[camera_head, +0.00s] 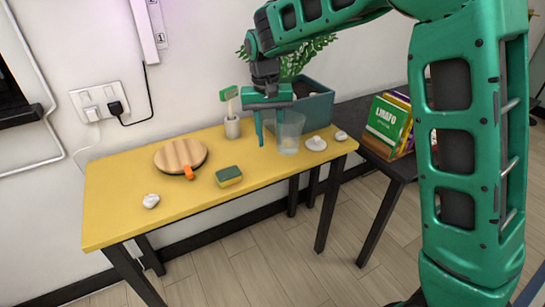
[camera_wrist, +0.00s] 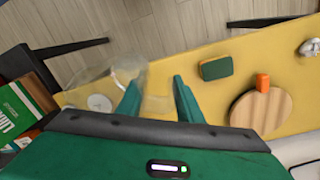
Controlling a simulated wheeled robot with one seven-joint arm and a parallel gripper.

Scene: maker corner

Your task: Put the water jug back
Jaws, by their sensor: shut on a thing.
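The water jug (camera_head: 289,135) is clear and see-through, standing upright at the right part of the yellow table (camera_head: 125,220). My gripper (camera_head: 270,132) points down beside it, its fingers around a see-through part on the jug's left side. In the wrist view the jug (camera_wrist: 108,82) shows as a faint clear shape to the left, and a clear part lies between the fingers of my gripper (camera_wrist: 157,92). My gripper is shut on the jug. I cannot tell whether the jug's base touches the table.
A white dish (camera_head: 316,143) and a crumpled white piece (camera_head: 341,135) lie right of the jug. A planter (camera_head: 312,108) stands behind it, a brush cup (camera_head: 232,127) to the left. A sponge (camera_head: 228,176) and round wooden paddle (camera_head: 180,154) lie further left. Books (camera_head: 388,120) stand on a black table.

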